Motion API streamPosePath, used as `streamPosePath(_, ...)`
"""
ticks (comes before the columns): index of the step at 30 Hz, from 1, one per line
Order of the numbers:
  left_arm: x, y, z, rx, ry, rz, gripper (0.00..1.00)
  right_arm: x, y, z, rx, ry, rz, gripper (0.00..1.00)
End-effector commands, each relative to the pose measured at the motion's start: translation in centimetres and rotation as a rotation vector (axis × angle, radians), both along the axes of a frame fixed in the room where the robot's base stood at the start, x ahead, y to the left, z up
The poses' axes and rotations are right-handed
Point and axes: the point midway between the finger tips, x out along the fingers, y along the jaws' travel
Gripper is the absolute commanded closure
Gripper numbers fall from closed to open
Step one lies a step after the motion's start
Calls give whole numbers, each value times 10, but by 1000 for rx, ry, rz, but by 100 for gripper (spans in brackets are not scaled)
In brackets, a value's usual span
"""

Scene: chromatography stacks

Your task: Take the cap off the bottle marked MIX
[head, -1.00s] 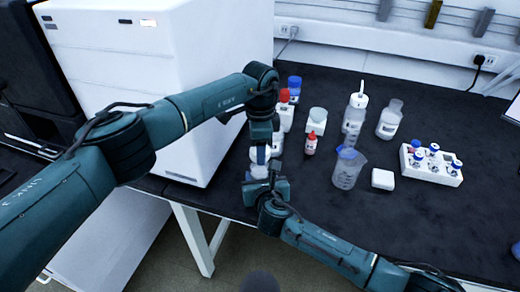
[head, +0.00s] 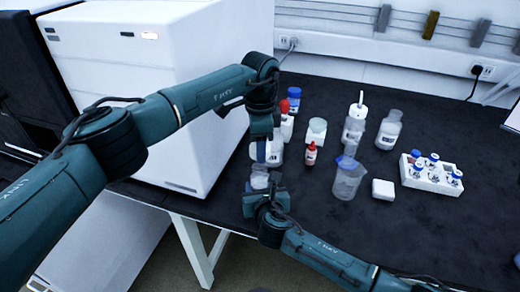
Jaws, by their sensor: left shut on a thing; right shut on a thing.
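My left gripper (head: 262,158) points down over the near left part of the bench. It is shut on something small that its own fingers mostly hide. My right gripper (head: 258,192) is just below it in the picture, near the bench's front edge. It is shut on a small whitish bottle (head: 259,178), whose upper part shows between the two grippers. No writing on this bottle is readable, so I cannot tell whether it says MIX. A cap cannot be made out in the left fingers. A white bottle (head: 275,153) stands partly hidden behind my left gripper.
A large white instrument (head: 150,90) stands left.

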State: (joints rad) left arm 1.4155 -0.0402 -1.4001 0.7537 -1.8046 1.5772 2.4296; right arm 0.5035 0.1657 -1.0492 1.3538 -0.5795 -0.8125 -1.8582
Motion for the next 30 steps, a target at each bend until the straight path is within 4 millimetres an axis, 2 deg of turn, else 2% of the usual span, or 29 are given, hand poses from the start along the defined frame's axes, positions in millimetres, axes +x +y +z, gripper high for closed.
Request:
streamPosePath(2,0,0,0,0,0,0,81,0,0,-1,-1,1,-1,100)
streamPosePath(3,0,0,0,0,0,0,81,0,0,-1,-1,1,-1,48)
streamPosePath(9,0,0,-1,0,0,0,81,0,0,0,-1,1,-1,32)
streamPosePath(12,0,0,-1,0,0,0,81,0,0,0,0,1,0,25)
streamPosePath(21,0,0,1,0,0,0,81,-4,-1,2,0,1,0,25)
streamPosePath(25,0,0,6,0,0,0,81,-19,-3,9,-1,1,1,25)
streamPosePath(30,0,0,14,0,0,0,81,-52,-9,23,0,1,1,25)
